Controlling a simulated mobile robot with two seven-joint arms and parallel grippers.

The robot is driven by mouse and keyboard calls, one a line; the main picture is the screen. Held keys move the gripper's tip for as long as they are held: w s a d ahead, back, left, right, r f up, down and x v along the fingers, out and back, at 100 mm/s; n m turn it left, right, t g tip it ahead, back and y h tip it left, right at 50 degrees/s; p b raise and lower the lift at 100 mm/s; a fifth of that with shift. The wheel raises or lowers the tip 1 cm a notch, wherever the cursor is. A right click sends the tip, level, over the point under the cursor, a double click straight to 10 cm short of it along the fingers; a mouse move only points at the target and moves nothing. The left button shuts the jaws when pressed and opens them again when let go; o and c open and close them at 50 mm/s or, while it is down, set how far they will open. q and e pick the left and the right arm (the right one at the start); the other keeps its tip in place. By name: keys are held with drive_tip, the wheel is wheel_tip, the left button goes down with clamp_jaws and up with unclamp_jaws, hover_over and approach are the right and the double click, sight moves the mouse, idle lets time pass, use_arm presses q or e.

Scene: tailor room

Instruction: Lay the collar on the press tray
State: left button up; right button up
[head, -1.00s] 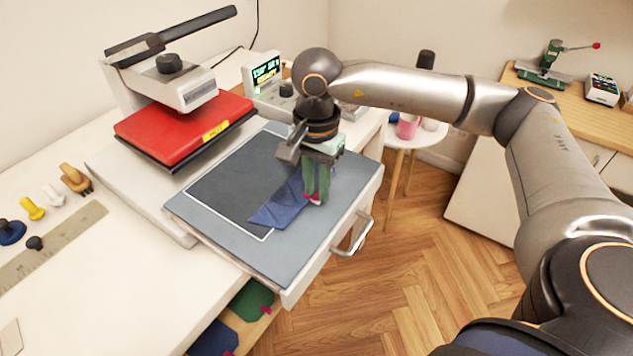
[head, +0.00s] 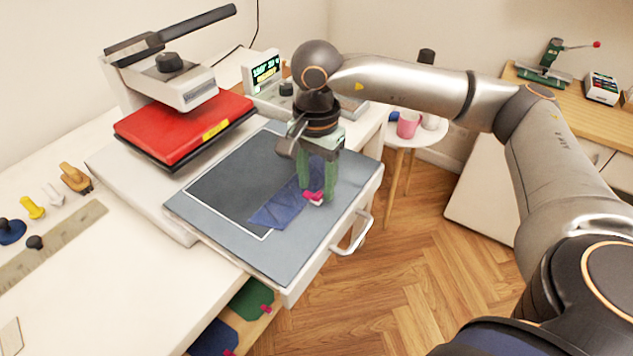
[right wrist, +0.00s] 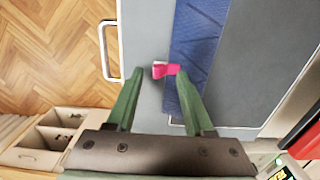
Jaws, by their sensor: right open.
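The collar (head: 273,211) is a flat dark blue piece of cloth with a pink tab (head: 314,196) at its edge. It lies on the grey press tray (head: 269,258), partly over the white outline and partly outside it. My right gripper (head: 317,198) is open just above the tray at the tab, fingers on either side of it. In the right wrist view the collar (right wrist: 195,50) runs down beneath the right-hand finger, and the pink tab (right wrist: 168,70) shows ahead between the open fingertips (right wrist: 163,85). My left gripper is not in view.
The red press head (head: 185,128) is raised behind the tray. A tray handle (head: 353,233) sticks out at the front right. Green and blue pieces with pink tabs lie on a shelf below. A round stool with a pink cup (head: 408,125) stands behind.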

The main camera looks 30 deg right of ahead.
sight(315, 192)
wheel_tip(315, 192, up, 11)
drive_tip(key=shift+r, duration=0.15)
drive_tip(key=shift+a, duration=0.1)
